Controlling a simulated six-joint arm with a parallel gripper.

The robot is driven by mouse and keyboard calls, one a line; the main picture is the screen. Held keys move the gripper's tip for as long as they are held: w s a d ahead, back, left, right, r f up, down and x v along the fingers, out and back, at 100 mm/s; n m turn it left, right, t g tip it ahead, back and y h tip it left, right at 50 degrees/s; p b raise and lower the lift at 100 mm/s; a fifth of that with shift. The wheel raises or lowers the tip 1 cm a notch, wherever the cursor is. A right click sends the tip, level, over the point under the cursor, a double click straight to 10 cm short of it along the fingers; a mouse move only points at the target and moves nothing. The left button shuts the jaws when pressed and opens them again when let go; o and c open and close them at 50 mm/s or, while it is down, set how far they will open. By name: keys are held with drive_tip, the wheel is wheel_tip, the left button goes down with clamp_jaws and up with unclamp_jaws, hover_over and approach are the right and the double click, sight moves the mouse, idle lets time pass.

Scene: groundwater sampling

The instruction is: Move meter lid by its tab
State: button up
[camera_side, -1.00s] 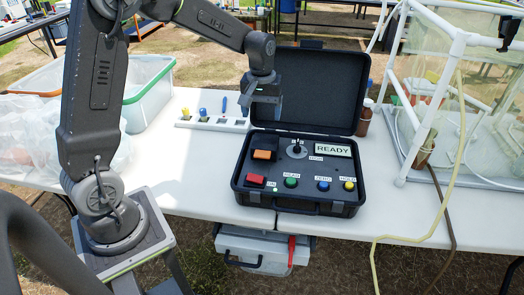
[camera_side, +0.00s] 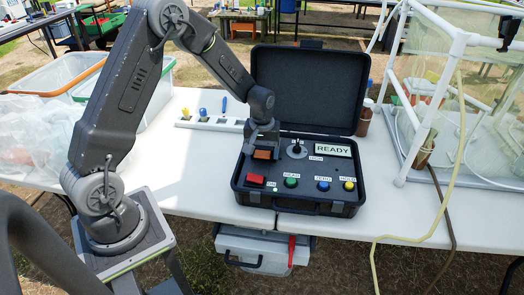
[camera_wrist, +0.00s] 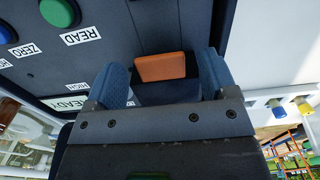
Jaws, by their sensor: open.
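The meter (camera_side: 300,205) is a black case standing open on the white table, its panel facing up. The orange tab (camera_side: 262,155) of the small dark meter lid is at the upper left of the panel. My gripper (camera_side: 262,140) points down just above it and hides most of the dark lid in the side view. In the wrist view the orange tab (camera_wrist: 160,67) lies ahead between the two blue-padded fingers of my gripper (camera_wrist: 165,85). The fingers are spread wide and empty. Whether they reach down beside the tab I cannot tell.
The panel carries a red switch (camera_side: 255,181), a green button (camera_side: 291,182), a blue button (camera_side: 323,186), a yellow button (camera_side: 349,185) and a knob (camera_side: 297,148). The case's raised cover (camera_side: 310,90) stands behind. A white holder (camera_side: 215,123) with tools is at left.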

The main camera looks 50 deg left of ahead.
drive_tip(key=shift+f, duration=0.15)
drive_tip(key=c, duration=1.3)
drive_tip(key=shift+w+a+r, duration=0.1)
drive_tip(key=shift+w+r, duration=0.05)
drive_tip(key=shift+r, duration=0.05)
